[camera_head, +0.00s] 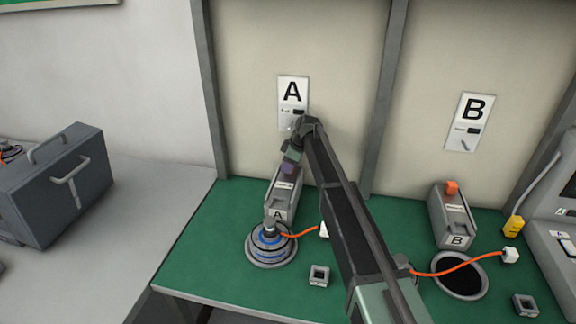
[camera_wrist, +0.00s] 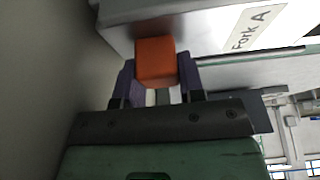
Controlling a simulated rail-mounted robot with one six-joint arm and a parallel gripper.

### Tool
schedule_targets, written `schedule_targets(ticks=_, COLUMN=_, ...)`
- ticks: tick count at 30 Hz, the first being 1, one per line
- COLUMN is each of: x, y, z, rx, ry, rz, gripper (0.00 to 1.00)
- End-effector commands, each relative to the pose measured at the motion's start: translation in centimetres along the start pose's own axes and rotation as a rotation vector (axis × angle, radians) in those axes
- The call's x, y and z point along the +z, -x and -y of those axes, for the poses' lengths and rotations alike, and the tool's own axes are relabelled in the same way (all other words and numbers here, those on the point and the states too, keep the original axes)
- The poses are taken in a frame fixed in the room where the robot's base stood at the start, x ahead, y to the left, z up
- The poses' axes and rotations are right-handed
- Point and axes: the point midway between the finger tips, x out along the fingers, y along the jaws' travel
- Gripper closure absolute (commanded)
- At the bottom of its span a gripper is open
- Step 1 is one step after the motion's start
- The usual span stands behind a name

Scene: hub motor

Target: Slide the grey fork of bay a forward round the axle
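The grey fork of bay A (camera_head: 282,200) is a long block with a label and a letter A on its front. Its front end stands close behind the axle (camera_head: 270,229) of the round hub motor (camera_head: 270,248) with blue rings. Whether it touches the axle I cannot tell. My gripper (camera_head: 289,164) is at the fork's rear end, by the back panel. In the wrist view my gripper (camera_wrist: 157,80) has its purple fingers on both sides of the orange knob (camera_wrist: 156,62), flush against it.
Bay B holds a like grey fork (camera_head: 452,218) with an orange knob, behind an empty round opening (camera_head: 461,281). An orange cable and a small square block (camera_head: 319,275) lie near the hub motor. A dark case (camera_head: 58,185) stands on the left table.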

Motion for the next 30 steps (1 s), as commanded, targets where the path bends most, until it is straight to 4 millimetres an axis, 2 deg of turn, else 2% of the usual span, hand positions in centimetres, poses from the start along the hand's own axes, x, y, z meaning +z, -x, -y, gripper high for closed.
schedule_targets(ticks=1, x=0.0, y=0.0, z=0.0, rx=0.000, ry=0.000, rz=0.000, gripper=0.80)
schedule_targets(ticks=5, x=0.0, y=0.0, z=0.0, rx=0.000, ry=0.000, rz=0.000, gripper=1.00)
schedule_targets(ticks=11, x=0.1, y=0.0, z=0.6, rx=0.000, ry=0.000, rz=0.000, gripper=1.00)
schedule_targets(ticks=14, x=0.1, y=0.0, z=2.1, rx=-0.001, ry=0.001, rz=0.000, gripper=1.00)
schedule_targets(ticks=21, x=0.2, y=0.1, z=8.3, rx=-0.001, ry=0.001, rz=0.000, gripper=1.00)
schedule_targets(ticks=24, x=0.2, y=0.1, z=10.2, rx=-0.001, ry=0.001, rz=0.000, gripper=1.00)
schedule_targets(ticks=30, x=0.1, y=0.0, z=11.1, rx=-0.003, ry=-0.001, rz=0.001, gripper=1.00)
